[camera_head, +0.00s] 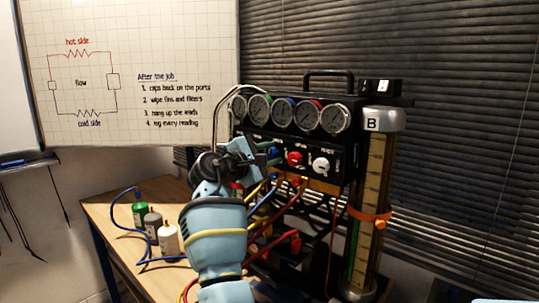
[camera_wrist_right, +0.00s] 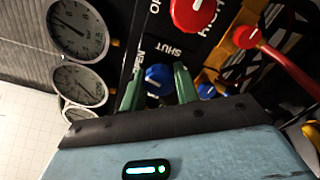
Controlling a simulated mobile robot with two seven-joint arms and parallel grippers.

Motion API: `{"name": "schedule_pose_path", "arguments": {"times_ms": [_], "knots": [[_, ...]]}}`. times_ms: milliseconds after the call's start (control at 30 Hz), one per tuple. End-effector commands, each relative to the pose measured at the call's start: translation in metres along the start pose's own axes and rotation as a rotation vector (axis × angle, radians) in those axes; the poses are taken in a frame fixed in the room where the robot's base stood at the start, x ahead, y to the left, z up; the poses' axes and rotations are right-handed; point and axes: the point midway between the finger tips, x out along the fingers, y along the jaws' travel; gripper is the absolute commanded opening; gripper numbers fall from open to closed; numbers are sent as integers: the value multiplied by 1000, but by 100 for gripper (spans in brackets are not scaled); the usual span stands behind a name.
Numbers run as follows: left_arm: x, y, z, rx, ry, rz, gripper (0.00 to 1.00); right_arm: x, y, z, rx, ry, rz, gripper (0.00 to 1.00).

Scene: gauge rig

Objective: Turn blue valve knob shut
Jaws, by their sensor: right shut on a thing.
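The blue valve knob (camera_wrist_right: 158,79) sits on the black panel of the gauge rig (camera_head: 330,158), left of the red knob (camera_head: 295,158) and the white knob (camera_head: 320,164) in the head view. My right gripper (camera_head: 272,155) reaches the panel from the front left. In the right wrist view its two green fingers stand on either side of the blue knob and are shut on it. The word SHUT is printed beside the knob, and part of OPEN shows near a finger. My left gripper is not in view.
A row of several dial gauges (camera_head: 308,115) runs above the knobs. Yellow, blue and red hoses (camera_head: 266,243) hang below. A clear cylinder marked B (camera_head: 371,190) stands at the right. Small bottles (camera_head: 153,222) stand on the wooden table (camera_head: 108,222) at the left.

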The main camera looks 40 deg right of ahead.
Motion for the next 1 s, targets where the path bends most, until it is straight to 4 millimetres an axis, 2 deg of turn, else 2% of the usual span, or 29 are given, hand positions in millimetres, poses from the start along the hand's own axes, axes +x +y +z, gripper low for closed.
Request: {"name": "schedule_pose_path", "arguments": {"times_ms": [1000], "knots": [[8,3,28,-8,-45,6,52,1,-2,-1,958,-3,0,8]]}}
